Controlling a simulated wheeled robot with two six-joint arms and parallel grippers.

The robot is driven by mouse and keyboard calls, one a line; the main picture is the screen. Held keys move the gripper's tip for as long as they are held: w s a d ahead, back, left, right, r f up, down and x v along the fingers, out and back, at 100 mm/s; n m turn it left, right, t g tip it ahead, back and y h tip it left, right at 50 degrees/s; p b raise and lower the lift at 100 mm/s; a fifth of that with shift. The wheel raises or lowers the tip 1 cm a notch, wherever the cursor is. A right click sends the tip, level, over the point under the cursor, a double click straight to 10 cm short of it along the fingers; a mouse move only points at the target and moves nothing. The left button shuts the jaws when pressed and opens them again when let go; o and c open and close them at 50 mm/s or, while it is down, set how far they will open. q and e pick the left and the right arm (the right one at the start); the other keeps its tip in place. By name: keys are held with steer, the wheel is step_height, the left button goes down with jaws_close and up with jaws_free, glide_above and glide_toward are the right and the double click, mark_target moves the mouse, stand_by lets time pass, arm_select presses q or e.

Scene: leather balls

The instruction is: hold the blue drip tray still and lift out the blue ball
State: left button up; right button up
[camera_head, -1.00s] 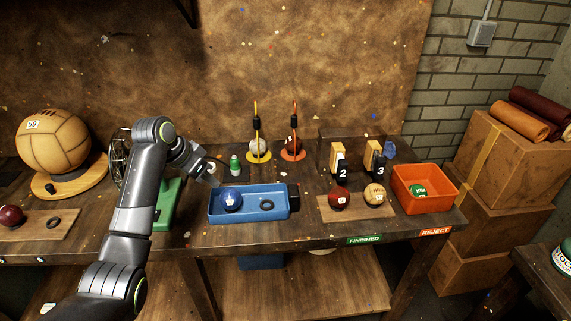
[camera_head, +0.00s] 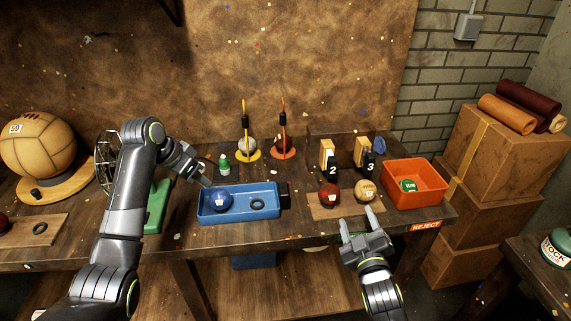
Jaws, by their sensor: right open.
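The blue drip tray (camera_head: 240,217) sits on the workbench, a little left of the middle of the head view. The blue ball (camera_head: 220,199) rests inside it at the left end, with a dark ring (camera_head: 258,204) to its right. My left gripper (camera_head: 206,183) is at the tray's back left corner, close to the ball. Its fingers are small and partly hidden, so I cannot tell whether it touches the tray or is open. My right gripper (camera_head: 360,226) is open and empty, in front of the wooden board, with its fingers pointing up the picture.
A wooden board (camera_head: 345,212) holds a dark red ball (camera_head: 329,194) and a tan ball (camera_head: 366,190). An orange bin (camera_head: 416,190) with a green ball stands right. Bare bench lies in front of the tray.

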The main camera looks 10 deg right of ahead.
steer(key=w+a+r+m+g, duration=0.1)
steer(key=w+r, duration=0.1)
steer(key=w, duration=0.3)
steer(key=w+a+r+m+g+h, duration=0.1)
steer(key=w+a+r+m+g, duration=0.1)
steer(key=w, duration=0.3)
steer(key=w+a+r+m+g+h, duration=0.1)
steer(key=w+r, duration=0.1)
steer(key=w, duration=0.3)
steer(key=shift+w+a+r+m+g, duration=0.1)
steer(key=shift+w+a+m+g, duration=0.05)
steer(key=shift+a+m+g, duration=0.2)
steer(key=a+r+m+g, duration=0.1)
steer(key=a+m+g, duration=0.1)
steer(key=a+g, duration=0.25)
steer(key=g+y, duration=0.3)
steer(key=g, duration=0.2)
glide_toward(283, 189)
steer(key=x, duration=1.2)
steer(key=shift+w+f, duration=0.1)
steer(key=shift+f, duration=0.25)
steer(key=shift+c, duration=0.3)
jaws_close()
